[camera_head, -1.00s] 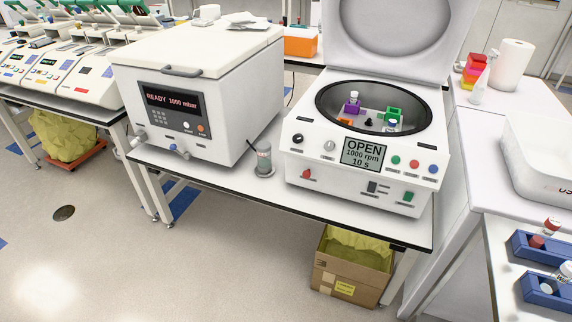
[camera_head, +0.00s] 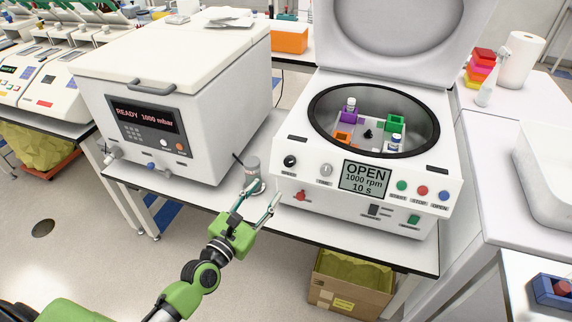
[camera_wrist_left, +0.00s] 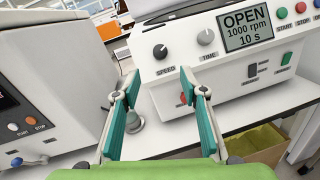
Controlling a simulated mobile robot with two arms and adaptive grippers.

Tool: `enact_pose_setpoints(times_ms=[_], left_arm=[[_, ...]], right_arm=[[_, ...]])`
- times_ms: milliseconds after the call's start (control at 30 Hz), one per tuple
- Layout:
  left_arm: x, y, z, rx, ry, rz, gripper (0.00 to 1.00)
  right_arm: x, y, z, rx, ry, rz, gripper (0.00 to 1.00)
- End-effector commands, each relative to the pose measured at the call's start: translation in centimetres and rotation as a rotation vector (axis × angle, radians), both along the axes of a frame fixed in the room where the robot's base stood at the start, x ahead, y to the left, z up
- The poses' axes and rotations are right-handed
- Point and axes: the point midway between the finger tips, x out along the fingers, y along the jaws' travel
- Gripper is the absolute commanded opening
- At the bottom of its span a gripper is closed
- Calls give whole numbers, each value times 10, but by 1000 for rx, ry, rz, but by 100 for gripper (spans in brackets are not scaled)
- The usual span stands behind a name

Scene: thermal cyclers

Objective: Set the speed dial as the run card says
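The centrifuge (camera_head: 330,220) stands on the bench with its lid up. Its display (camera_head: 366,178) reads OPEN, 1000 rpm, 10 s. The black speed dial (camera_head: 290,161) is at the left of its front panel; in the left wrist view the dial (camera_wrist_left: 160,52) is labelled SPEED, left of the grey TIME dial (camera_wrist_left: 206,37). My left gripper (camera_head: 259,195) is open and empty, in front of the bench, below and left of the dial. In the left wrist view its teal fingers (camera_wrist_left: 158,95) are spread below the dial, apart from it. My right gripper is not in view. No run card is readable.
A white vacuum unit (camera_head: 150,90) reading READY 1000 mbar stands left of the centrifuge. A small grey cylinder (camera_head: 252,167) stands between them, close behind my left gripper. A red knob (camera_head: 300,196) sits low on the centrifuge front. A cardboard box (camera_head: 345,285) is under the bench.

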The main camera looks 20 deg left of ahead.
Motion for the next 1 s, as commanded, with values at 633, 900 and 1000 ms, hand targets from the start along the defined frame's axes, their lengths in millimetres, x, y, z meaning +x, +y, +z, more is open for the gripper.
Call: enact_pose_setpoints(times_ms=[633,900,1000], left_arm=[[110,-20,0,7,0,0,39],[124,-23,0,7,1,0,39],[125,-23,0,7,1,0,39]], right_arm=[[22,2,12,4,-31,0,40],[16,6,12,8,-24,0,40],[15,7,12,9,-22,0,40]])
